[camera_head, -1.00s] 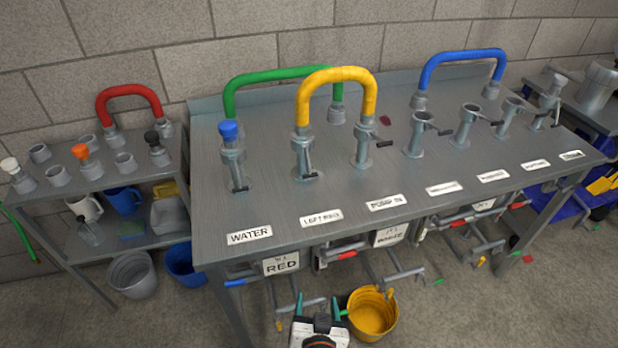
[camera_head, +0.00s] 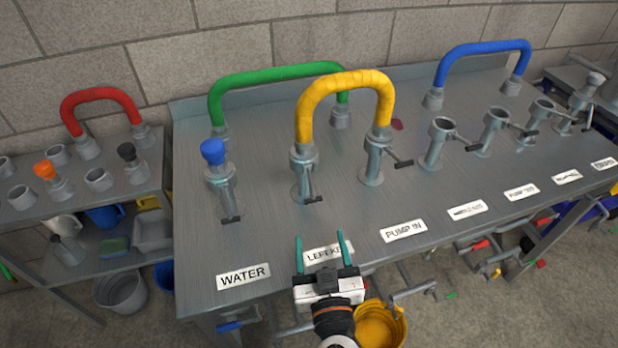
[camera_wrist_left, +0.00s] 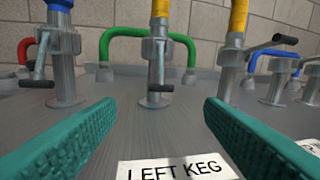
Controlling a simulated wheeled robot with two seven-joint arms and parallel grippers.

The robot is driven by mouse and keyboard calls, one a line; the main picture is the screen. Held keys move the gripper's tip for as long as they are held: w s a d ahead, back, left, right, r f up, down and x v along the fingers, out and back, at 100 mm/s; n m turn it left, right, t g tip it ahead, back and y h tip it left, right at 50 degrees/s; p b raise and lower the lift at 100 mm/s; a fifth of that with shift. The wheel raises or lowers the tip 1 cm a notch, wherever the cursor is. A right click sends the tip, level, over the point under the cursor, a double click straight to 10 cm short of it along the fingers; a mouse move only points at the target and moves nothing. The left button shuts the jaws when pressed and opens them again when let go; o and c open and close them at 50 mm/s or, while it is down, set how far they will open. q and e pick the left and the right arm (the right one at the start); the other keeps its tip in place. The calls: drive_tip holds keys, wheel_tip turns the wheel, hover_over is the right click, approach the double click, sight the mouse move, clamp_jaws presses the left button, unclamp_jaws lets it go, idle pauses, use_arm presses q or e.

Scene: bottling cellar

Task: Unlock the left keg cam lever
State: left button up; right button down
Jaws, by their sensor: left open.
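The left keg coupling (camera_head: 302,165) is a grey upright port with one end of the yellow hose (camera_head: 345,82) plugged into it. Its cam lever (camera_head: 313,198) hangs down on the front side and has a dark handle. In the left wrist view the cam lever (camera_wrist_left: 161,88) is centred, its dark handle near the foot of the port. My left gripper (camera_head: 320,242) is open and empty, over the "LEFT KEG" label (camera_head: 322,256), in front of the port and apart from the lever. In the left wrist view its teal fingers (camera_wrist_left: 160,108) lie either side of the port's line. My right gripper is not in view.
The water port (camera_head: 221,185) with a blue cap stands left of the left keg port. The pump-in port (camera_head: 374,160), its lever sticking out right, stands on the right. Green (camera_head: 275,77) and blue (camera_head: 485,50) hoses are behind. A yellow bucket (camera_head: 383,325) is below the bench front.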

sight(313, 199)
use_arm(q)
drive_tip(key=shift+w, duration=0.4)
drive_tip(key=shift+w+r, duration=0.15)
drive_tip(key=shift+w, duration=0.15)
drive_tip(key=w, duration=0.1)
drive_tip(key=w+p, duration=0.1)
drive_tip(key=w, duration=0.2)
drive_tip(key=shift+w+a+r+p, duration=0.1)
drive_tip(key=shift+a+r+p, duration=0.05)
drive_tip(key=shift+a+p, duration=0.2)
drive_tip(key=w, duration=0.6)
drive_tip(key=shift+w+a+f+p, duration=0.1)
drive_tip(key=shift+a+f+p, duration=0.15)
drive_tip(key=shift+a+p, duration=0.15)
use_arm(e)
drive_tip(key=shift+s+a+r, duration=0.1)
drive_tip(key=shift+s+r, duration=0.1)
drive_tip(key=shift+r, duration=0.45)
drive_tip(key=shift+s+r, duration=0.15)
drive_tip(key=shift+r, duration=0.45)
